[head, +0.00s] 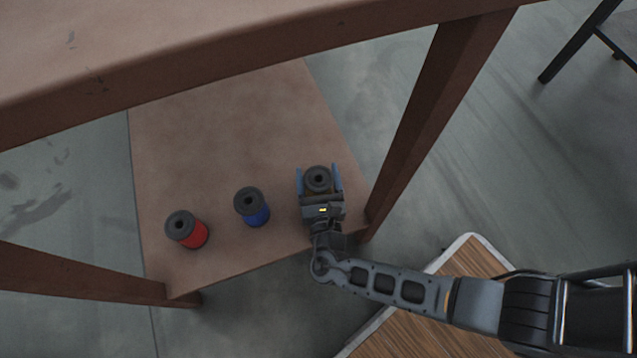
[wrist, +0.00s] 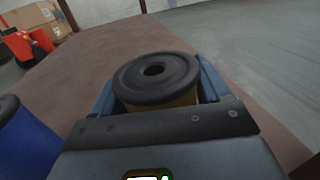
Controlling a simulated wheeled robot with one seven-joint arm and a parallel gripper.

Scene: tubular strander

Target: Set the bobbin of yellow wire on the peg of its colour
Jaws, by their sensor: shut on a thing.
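The bobbin of yellow wire (wrist: 157,82) is upright between the fingers of my gripper in the wrist view, with a dark flange on top and a strip of yellow below it. In the head view, its dark top (head: 318,179) shows between the blue fingers of my gripper (head: 319,176), near the right edge of the low brown board. My gripper is shut on it. Whether its bottom touches the board is hidden. No peg is in view.
A blue bobbin (head: 256,211) and a red bobbin (head: 191,234) stand to the left on the brown board (head: 230,130). A table top (head: 180,40) hangs over the board, with a leg (head: 432,110) close to the right of my gripper. The far part of the board is clear.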

